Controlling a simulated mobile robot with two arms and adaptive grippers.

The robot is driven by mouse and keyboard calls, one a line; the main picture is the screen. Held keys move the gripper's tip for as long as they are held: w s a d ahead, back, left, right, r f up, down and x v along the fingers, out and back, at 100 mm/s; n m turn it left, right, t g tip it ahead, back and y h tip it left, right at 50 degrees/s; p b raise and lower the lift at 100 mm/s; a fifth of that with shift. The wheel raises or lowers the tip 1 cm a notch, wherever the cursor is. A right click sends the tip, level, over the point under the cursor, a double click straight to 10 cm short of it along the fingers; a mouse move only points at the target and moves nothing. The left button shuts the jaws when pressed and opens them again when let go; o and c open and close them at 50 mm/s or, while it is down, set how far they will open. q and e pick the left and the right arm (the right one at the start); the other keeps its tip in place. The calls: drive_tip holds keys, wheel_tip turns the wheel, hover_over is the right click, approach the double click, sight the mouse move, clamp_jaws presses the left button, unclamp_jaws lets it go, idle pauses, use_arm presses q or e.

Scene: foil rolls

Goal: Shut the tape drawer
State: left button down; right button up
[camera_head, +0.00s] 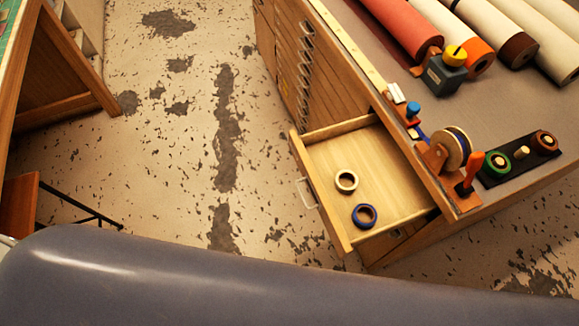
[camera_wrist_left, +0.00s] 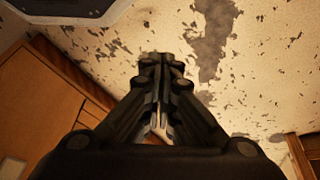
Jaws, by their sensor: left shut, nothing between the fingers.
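The tape drawer (camera_head: 385,205) stands pulled out from the wooden cabinet (camera_head: 345,75) in the head view. A white tape roll (camera_head: 346,181) and a blue tape roll (camera_head: 364,216) lie inside it. A pale handle (camera_head: 306,193) is on its front panel. My left gripper (camera_wrist_left: 158,130) shows in the left wrist view, its fingers together and empty, above the speckled floor. Neither gripper shows in the head view. My right gripper is in no view.
The cabinet top holds several large rolls (camera_head: 400,25), a tape dispenser (camera_head: 450,150) and a black holder with tape rolls (camera_head: 520,158). Another wooden table (camera_head: 60,65) stands at the left. The floor (camera_head: 180,150) between them is clear.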

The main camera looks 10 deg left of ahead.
use_arm(q)
drive_tip(key=w+d+r+n+t+h+b, duration=0.1)
drive_tip(key=w+d+r+n+t+b, duration=0.2)
drive_tip(key=w+r, duration=0.5)
drive_tip(key=w+d+r+n+t+h+b, duration=0.15)
drive_tip(key=w+r+n+t, duration=0.25)
drive_tip(key=w+r, duration=0.4)
drive_tip(key=w+d+r+n+t+h+b, duration=0.1)
drive_tip(key=w+d+r+n+t+b, duration=0.2)
drive_tip(key=r, duration=0.8)
drive_tip(key=w+r+n+t+h+b, duration=0.1)
drive_tip(key=w+r+n+t+b, duration=0.3)
drive_tip(key=r, duration=0.6)
drive_tip(key=w+d+p, duration=0.5)
drive_tip(key=w+d, duration=0.1)
drive_tip(key=w, duration=0.3)
drive_tip(key=shift+r+n+g, duration=0.2)
drive_tip(key=shift+n+g, duration=0.1)
drive_tip(key=shift+n, duration=0.1)
drive_tip(key=shift+w+d+y, duration=0.1)
drive_tip(key=shift+y, duration=0.15)
drive_tip(key=shift+d, duration=0.1)
